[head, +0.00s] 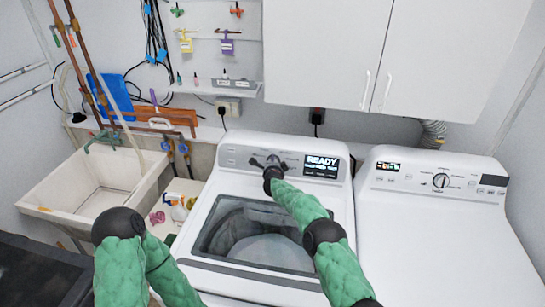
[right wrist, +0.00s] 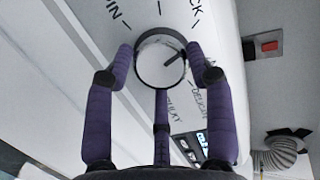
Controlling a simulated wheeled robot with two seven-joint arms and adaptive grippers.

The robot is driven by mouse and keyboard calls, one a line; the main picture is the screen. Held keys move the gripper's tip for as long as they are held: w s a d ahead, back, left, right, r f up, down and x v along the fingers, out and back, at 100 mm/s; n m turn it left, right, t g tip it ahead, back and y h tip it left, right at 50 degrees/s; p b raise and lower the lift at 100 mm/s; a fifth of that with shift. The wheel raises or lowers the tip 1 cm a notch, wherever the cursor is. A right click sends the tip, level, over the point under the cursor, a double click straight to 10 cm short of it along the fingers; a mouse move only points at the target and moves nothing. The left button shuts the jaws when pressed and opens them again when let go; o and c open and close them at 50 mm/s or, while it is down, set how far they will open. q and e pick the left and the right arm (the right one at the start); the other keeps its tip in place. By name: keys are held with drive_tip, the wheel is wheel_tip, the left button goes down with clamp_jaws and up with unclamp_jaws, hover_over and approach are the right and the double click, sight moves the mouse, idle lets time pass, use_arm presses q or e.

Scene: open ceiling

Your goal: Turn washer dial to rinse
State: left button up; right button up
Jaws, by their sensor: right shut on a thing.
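The white washer (head: 225,158) stands in the middle of the head view with a lit display (head: 322,166) reading READY. Its round dial (right wrist: 152,68) shows in the right wrist view, with a dark pointer mark aimed to the upper right of that picture. Labels partly ending in "IN" and "CK" lie around it, with others that look like "DELICATE" and "BULKY". My right gripper (right wrist: 163,64) is shut on the dial, its purple fingers on both sides. In the head view, my right gripper (head: 272,163) mostly hides the dial. My left gripper is out of view.
The washer's lid window (head: 262,228) lies below my right forearm. A white dryer (head: 432,230) with its own knob (head: 441,180) stands to the right. A sink (head: 95,185) is at the left. White cabinets (head: 330,45) hang above the machines.

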drive_tip(key=n+p, duration=0.4)
drive_tip(key=p, duration=0.1)
drive_tip(key=shift+w+d+r+n+g, duration=0.15)
drive_tip(key=shift+d+r+n+g, duration=0.15)
drive_tip(key=shift+d+r+g, duration=0.1)
drive_tip(key=shift+a+n+h+p, duration=0.1)
drive_tip(key=shift+n+h+p, duration=0.25)
drive_tip(key=shift+n, duration=0.65)
drive_tip(key=shift+w+r+n+g, duration=0.1)
drive_tip(key=shift+r+n+g, duration=0.15)
drive_tip(key=shift+n, duration=0.75)
drive_tip(key=shift+r+b, duration=0.2)
drive_tip(key=shift+b, duration=0.1)
drive_tip(key=o, duration=0.8)
drive_tip(key=shift+w, duration=0.1)
drive_tip(key=shift+o, duration=1.4)
drive_tip(key=shift+f+n, duration=0.15)
drive_tip(key=shift+n, duration=0.15)
drive_tip(key=shift+a+f, duration=0.1)
drive_tip(key=shift+a, duration=0.05)
